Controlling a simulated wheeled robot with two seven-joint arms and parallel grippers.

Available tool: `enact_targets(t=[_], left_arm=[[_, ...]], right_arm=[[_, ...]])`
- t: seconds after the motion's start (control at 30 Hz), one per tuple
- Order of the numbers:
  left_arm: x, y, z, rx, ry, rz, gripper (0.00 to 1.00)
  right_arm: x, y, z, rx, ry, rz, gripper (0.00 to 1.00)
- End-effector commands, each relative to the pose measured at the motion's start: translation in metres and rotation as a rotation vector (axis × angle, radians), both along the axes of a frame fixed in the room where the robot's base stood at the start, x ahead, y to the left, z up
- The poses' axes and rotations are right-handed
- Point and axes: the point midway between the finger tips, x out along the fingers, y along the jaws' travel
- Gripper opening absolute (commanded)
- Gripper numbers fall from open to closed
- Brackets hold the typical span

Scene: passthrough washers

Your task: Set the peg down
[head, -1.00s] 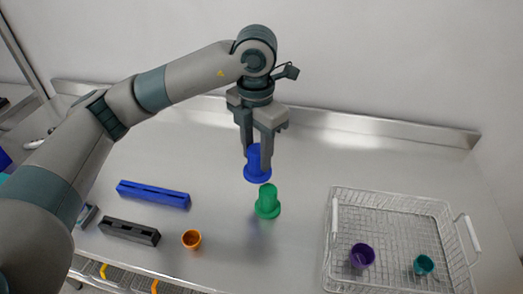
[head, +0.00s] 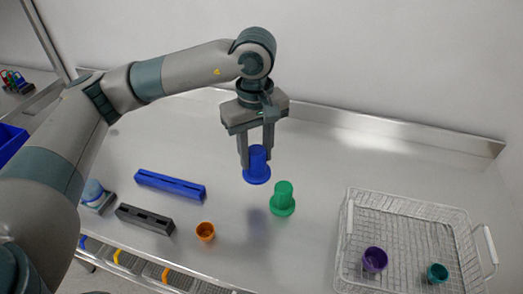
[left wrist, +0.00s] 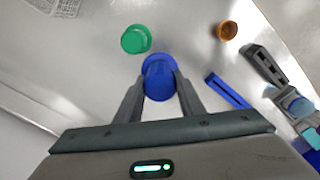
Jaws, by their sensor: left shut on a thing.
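My left gripper (head: 257,160) is shut on a blue flanged peg (head: 257,172) and holds it upright, wide flange down, above the table. In the left wrist view the blue peg (left wrist: 159,76) sits between the two fingertips (left wrist: 160,92). A green peg (head: 282,200) of similar shape stands upright on the table, just right of and nearer than the blue one. It also shows in the left wrist view (left wrist: 136,39), apart from the held peg. My right gripper is in neither view.
A wire basket (head: 350,240) at the right holds a purple cup (head: 375,260) and a teal cup (head: 437,273). An orange cup (head: 205,231), a black slotted block (head: 145,219) and a blue slotted bar (head: 170,185) lie at the left. The steel table (head: 310,160) is clear behind the green peg.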

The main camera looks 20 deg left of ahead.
Motion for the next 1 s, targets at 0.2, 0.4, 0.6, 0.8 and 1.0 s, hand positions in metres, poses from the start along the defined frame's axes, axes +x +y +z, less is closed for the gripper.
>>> enact_targets(t=[0.2,0.4,0.6,0.8,1.0], left_arm=[[-0.005,0.009,-0.002,0.000,0.002,-0.378,0.12],[-0.008,0.014,-0.003,-0.001,0.004,-0.669,0.12],[-0.011,0.017,-0.004,-0.003,0.006,-0.821,0.12],[-0.011,0.018,-0.005,-0.003,0.006,-0.851,0.12],[-0.011,0.018,-0.005,-0.003,0.006,-0.849,0.12]], right_arm=[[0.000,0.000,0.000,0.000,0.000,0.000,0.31],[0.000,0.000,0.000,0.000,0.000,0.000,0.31],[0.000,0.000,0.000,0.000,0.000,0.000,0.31],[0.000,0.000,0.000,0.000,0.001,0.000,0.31],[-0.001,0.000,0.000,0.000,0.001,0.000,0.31]])
